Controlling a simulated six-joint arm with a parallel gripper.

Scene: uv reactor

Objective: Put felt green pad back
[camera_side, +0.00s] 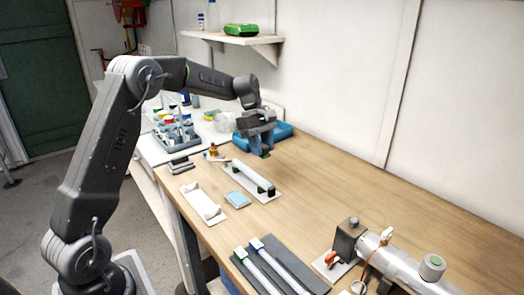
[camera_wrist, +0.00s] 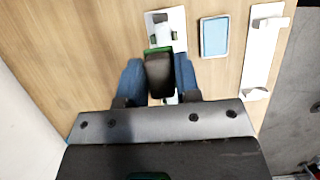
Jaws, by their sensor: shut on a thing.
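My gripper (camera_side: 263,150) is shut on a dark block with a green edge, seemingly the felt green pad (camera_wrist: 159,76). In the wrist view the block sits between the two blue-grey fingers (camera_wrist: 158,82). In the side view only a small green bit of the pad (camera_side: 265,155) shows at the fingertips, above the table behind the white holder. This white holder (camera_side: 238,169) carries a pale bar with dark and green end parts. In the wrist view the holder (camera_wrist: 152,18) is partly hidden behind the gripper and the block.
A light blue pad (camera_side: 236,199) and an empty white stand (camera_side: 203,203) lie nearby. A blue tray (camera_side: 284,131) is close behind the gripper. A bottle rack (camera_side: 178,140) stands left. A dark mat with white tubes (camera_side: 268,268) and a metal cylinder (camera_side: 400,266) are at the front.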

